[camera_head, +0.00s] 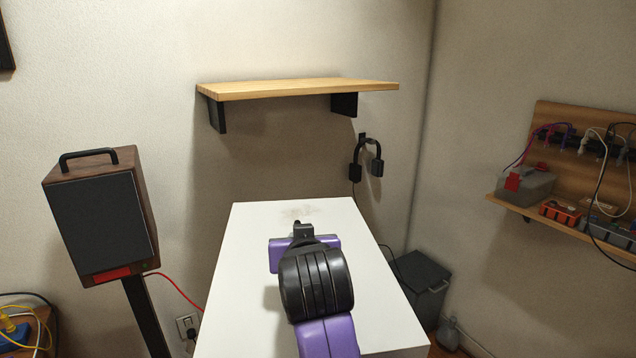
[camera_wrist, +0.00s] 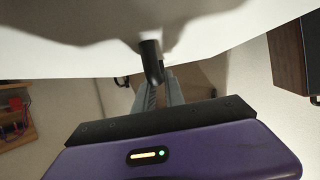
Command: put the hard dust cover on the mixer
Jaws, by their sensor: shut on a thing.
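A broad white flat-topped piece (camera_head: 375,310) fills the lower middle of the head view and the top of the wrist view (camera_wrist: 60,45). I cannot tell whether it is the dust cover or a table top. My gripper (camera_head: 303,233) is above its far half. In the wrist view, my gripper's fingers (camera_wrist: 157,85) are shut on a short black peg-like handle (camera_wrist: 151,60) that stands against the white surface. I cannot tell whether the handle is joined to that surface. I cannot make out a mixer in either view. My arm hides part of the white top.
A wooden shelf (camera_head: 300,88) is on the wall behind, with headphones (camera_head: 366,160) hanging below it. A speaker (camera_head: 100,215) stands at the left. A shelf board with cables and boxes (camera_head: 570,170) is at the right. A dark bin (camera_head: 420,285) is low at right.

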